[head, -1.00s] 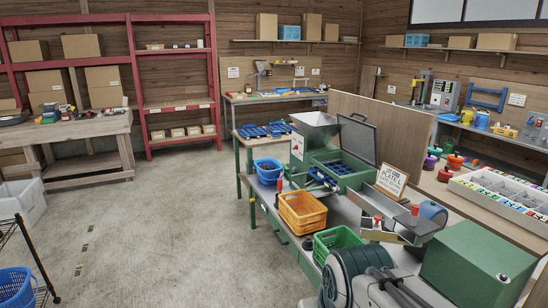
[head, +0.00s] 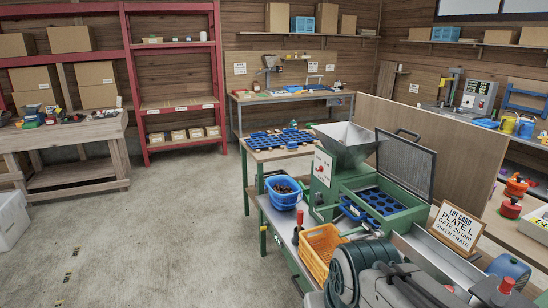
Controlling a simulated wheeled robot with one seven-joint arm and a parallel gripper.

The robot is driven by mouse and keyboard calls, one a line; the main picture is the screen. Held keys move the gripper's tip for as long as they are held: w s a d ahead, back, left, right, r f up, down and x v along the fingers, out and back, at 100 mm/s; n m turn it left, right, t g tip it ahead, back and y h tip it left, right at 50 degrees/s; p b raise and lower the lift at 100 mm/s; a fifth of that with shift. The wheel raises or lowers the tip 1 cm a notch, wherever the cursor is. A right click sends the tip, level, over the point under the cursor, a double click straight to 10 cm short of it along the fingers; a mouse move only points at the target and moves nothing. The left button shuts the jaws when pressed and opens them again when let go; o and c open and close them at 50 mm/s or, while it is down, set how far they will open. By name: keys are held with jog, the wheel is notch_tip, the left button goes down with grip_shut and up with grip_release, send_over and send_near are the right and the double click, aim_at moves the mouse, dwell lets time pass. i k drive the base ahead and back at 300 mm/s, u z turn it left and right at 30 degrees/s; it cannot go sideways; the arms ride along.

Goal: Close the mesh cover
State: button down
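The mesh cover (head: 405,165) is a grey mesh panel in a dark frame with a handle on its top edge. It stands open, tilted up at the back of the green machine (head: 322,200). Below it, the machine's open box shows a blue plate with round holes (head: 383,201). A metal hopper (head: 345,146) sits on the machine's left part, near the cover. My arm shows at the bottom centre, in front of the machine; I cannot make out my gripper's fingers.
A blue basket (head: 284,202) with dark contents and an orange basket (head: 313,246) stand at the machine's left. A wooden partition (head: 440,135) rises behind the cover.

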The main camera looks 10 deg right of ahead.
aim_at(410, 166)
jog(key=i, duration=3.05)
jog(key=z, duration=2.5)
